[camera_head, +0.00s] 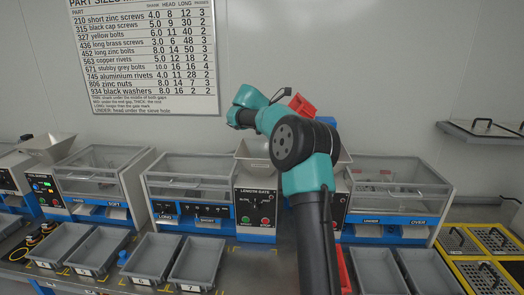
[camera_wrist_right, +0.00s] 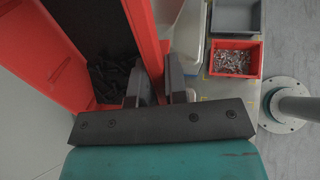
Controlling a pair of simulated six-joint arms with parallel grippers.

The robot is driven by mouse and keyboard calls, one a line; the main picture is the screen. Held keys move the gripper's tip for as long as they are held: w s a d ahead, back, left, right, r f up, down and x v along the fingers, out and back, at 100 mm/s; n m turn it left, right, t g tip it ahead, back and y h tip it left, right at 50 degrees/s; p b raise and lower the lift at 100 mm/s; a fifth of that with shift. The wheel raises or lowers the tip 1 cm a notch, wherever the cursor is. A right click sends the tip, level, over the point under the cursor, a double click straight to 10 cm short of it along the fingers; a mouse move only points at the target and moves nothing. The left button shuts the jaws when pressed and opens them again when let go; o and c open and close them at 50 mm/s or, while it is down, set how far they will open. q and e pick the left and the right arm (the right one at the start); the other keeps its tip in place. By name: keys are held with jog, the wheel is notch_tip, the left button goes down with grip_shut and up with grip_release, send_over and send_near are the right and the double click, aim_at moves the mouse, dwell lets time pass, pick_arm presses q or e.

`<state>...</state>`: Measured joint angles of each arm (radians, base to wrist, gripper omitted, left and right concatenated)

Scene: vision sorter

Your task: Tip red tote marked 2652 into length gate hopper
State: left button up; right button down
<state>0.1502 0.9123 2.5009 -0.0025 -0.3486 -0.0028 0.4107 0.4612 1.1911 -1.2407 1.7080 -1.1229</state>
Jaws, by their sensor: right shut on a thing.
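My right gripper (camera_wrist_right: 157,85) is shut on the wall of a red tote (camera_wrist_right: 62,75), with one finger on each side. Dark small parts lie inside the tote. In the head view, a small part of the red tote (camera_head: 301,105) shows above my right arm, high and apparently tilted. Its number cannot be read. My left gripper is not in view.
Another red tote (camera_wrist_right: 234,58) with mixed metal parts sits beside a grey bin (camera_wrist_right: 238,17). Clear-lidded machines (camera_head: 190,167) flank the gate. Grey bins (camera_head: 152,256) line the bench front. Yellow-edged crates (camera_head: 490,272) stand at right. A part-size chart hangs on the wall.

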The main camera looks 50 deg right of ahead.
jog(key=shift+w+a+r+g+h, duration=0.4)
jog(key=shift+w+r+g+h, duration=0.1)
jog(key=shift+g, duration=0.1)
dwell(0.4)
jog(key=shift+w+a+f+g+h+p, duration=0.4)
jog(key=shift+w+g+h+p, duration=0.1)
jog(key=shift+g+p, duration=0.1)
dwell(0.5)
jog(key=shift+a, duration=0.1)
jog(key=shift+w+a+r+g+h, duration=0.1)
jog(key=shift+w+a+g+h, duration=0.2)
jog(key=shift+w+a, duration=0.2)
jog(key=shift+w+a, duration=0.15)
jog(key=shift+w, duration=0.15)
jog(key=shift+w+a+r+h, duration=0.1)
jog(key=shift+w+a+h, duration=0.1)
jog(key=shift+h, duration=0.1)
jog(key=shift+w+a+g, duration=0.1)
jog(key=shift+g, duration=0.2)
